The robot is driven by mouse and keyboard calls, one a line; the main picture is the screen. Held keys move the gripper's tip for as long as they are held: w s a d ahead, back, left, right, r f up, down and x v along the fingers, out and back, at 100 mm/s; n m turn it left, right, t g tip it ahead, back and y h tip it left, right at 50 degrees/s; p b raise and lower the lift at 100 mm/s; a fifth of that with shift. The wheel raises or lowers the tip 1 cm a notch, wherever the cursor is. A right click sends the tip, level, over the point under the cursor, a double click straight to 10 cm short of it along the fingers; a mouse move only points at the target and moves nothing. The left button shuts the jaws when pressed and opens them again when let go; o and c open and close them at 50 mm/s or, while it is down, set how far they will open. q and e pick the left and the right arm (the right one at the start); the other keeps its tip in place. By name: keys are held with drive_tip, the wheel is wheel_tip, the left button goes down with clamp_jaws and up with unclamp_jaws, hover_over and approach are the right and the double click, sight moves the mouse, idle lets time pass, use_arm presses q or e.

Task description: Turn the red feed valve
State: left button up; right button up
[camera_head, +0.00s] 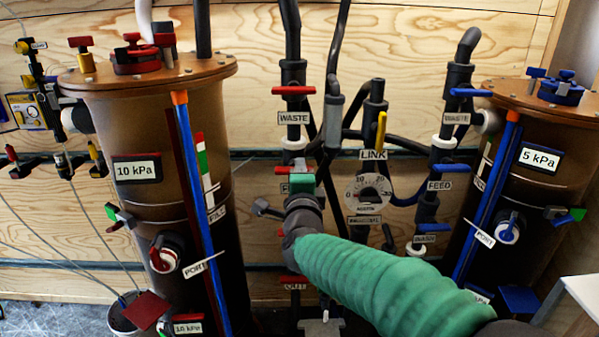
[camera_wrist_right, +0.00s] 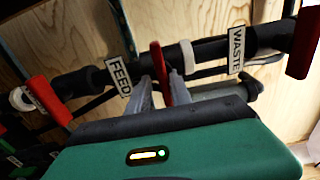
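The red feed valve handle (camera_wrist_right: 158,66) shows in the right wrist view, set crosswise to a dark pipe beside the FEED label (camera_wrist_right: 119,75). My right gripper (camera_wrist_right: 161,85) has one grey finger on each side of this handle. The fingers are close to it, but I cannot tell whether they press on it. In the head view my right gripper (camera_head: 301,185), with its green body, covers most of this valve. Only a bit of red handle (camera_head: 281,170) and part of a label show at its left. My left gripper is not in view.
The red WASTE handle (camera_head: 293,90) sits above on the same pipe. The LINK valve (camera_head: 381,128) and a round gauge (camera_head: 369,191) stand close to the right. Brown tanks stand at left (camera_head: 150,200) and right (camera_head: 560,110). Blue-handled valves (camera_head: 448,168) are on the right pipe.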

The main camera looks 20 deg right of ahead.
drive_tip(key=shift+o, duration=0.4)
drive_tip(key=shift+r, duration=0.2)
drive_tip(key=shift+s+a, duration=0.1)
drive_tip(key=shift+s, duration=0.2)
drive_tip(key=p+v, duration=0.3)
drive_tip(key=v, duration=1.3)
drive_tip(key=shift+f, duration=0.15)
